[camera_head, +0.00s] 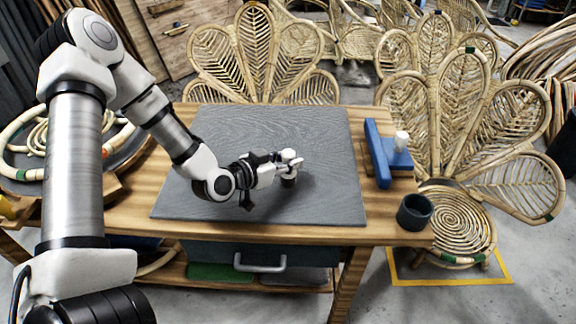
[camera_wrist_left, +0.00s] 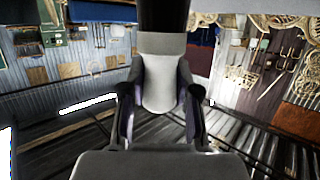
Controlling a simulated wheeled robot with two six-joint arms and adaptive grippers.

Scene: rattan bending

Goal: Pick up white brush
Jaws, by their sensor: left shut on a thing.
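The white brush (camera_head: 289,155) is in my left gripper (camera_head: 290,168), over the middle of the grey mat (camera_head: 320,125). Its pale upper part shows at the fingers and its dark end points down at the mat. I cannot tell whether the dark end touches the mat. In the left wrist view a pale grey part of the brush (camera_wrist_left: 163,88) sits between the two fingers of my left gripper (camera_wrist_left: 161,105), with a dark block beyond it. The fingers are shut on it and hide part of it. My right gripper is not in view.
The mat lies on a wooden table (camera_head: 130,218). On the table's right side are a blue tool (camera_head: 376,150) with a white knob (camera_head: 401,141) and a dark cup (camera_head: 414,211). Rattan chairs (camera_head: 262,50) stand behind and to the right. Most of the mat is clear.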

